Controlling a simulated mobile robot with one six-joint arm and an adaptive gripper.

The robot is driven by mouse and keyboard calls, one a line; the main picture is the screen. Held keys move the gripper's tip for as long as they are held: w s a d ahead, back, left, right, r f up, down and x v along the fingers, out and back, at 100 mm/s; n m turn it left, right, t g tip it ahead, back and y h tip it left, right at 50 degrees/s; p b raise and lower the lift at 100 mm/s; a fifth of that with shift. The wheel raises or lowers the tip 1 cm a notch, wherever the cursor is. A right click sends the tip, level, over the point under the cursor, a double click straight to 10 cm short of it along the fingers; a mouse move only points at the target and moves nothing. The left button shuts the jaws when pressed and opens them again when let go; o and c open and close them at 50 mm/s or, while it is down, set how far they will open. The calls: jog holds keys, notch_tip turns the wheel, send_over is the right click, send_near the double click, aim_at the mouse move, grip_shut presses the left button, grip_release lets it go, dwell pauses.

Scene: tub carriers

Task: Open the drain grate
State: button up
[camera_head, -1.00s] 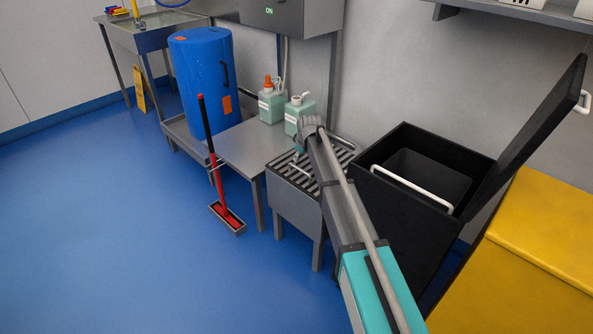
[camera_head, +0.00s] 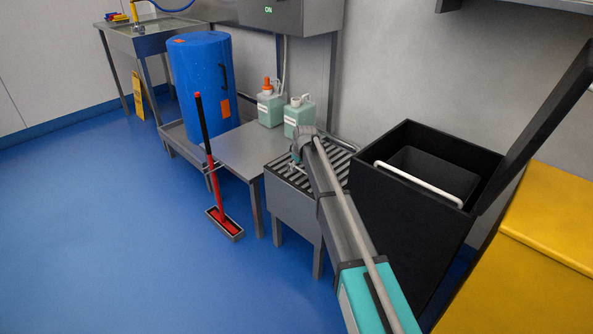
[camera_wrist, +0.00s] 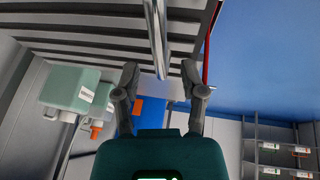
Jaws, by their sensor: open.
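The drain grate (camera_head: 281,170) is a panel of dark slats on top of a grey metal box on legs. It looks closed and lies flat. In the wrist view its slats (camera_wrist: 95,47) fill the top, and its pale metal bar handle (camera_wrist: 155,30) runs down from the top edge. My gripper (camera_wrist: 160,78) is open, with one finger on each side of the handle in that view. I cannot tell whether either finger touches it. In the head view my arm hides part of the grate and most of the gripper.
A black open-lidded bin (camera_head: 400,225) and a yellow box (camera_head: 545,225) are to the right. The blue floor (camera_head: 120,240) is clear at left.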

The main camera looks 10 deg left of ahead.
jog(key=shift+w+a+f, duration=0.1)
jog(key=shift+w+f, duration=0.1)
jog(key=shift+f, duration=0.3)
jog(key=shift+b, duration=0.3)
grip_shut()
